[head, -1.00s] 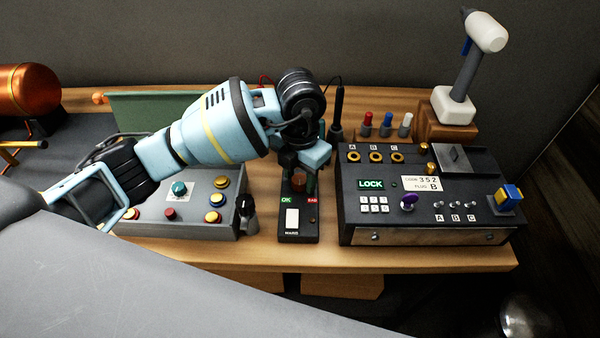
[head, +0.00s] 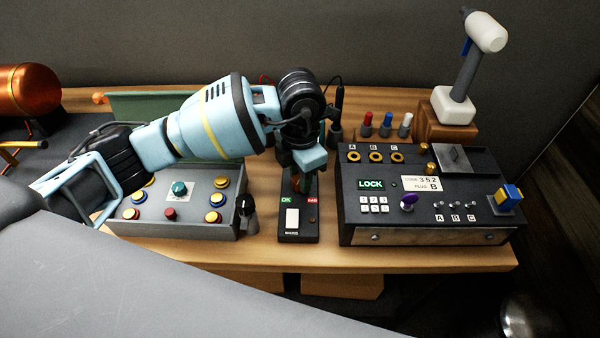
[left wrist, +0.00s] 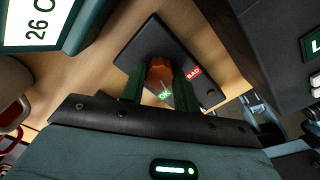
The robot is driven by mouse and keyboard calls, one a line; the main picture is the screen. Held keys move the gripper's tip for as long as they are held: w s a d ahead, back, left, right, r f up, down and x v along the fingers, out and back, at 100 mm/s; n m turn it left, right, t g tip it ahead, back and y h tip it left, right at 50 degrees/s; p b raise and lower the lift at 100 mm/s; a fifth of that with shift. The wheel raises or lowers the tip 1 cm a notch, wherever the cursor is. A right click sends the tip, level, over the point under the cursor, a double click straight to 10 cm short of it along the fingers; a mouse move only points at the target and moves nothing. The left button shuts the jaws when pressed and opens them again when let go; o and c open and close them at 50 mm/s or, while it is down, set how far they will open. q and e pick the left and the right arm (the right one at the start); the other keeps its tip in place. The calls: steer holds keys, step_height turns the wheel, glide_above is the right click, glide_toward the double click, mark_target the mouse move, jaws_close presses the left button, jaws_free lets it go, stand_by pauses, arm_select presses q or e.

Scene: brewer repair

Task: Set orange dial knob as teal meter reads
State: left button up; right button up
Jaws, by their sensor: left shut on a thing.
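The orange dial knob (left wrist: 159,68) sits on a small black panel (head: 298,236) with a green OK label and a red BAD label. My left gripper (head: 299,184) is on the knob from above. In the left wrist view its two dark green fingers (left wrist: 158,82) are shut on the knob's sides. A pale pointer line on the knob faces the OK label. In the head view the gripper hides most of the knob. A teal-edged meter (left wrist: 38,24) shows partly at the top left of the wrist view, its display reading "26 C", cut off by the frame edge. My right gripper is not in view.
A grey button box (head: 180,232) stands close left of the panel, with a black knob at its right end. A black lock console (head: 360,222) stands close right.

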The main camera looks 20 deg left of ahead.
arm_select(q)
steer(key=m, duration=0.3)
steer(key=shift+m, duration=1.2)
steer(key=o, duration=1)
steer(key=shift+c, duration=0.2)
steer(key=shift+r+b, duration=0.3)
steer(key=shift+r, duration=3.6)
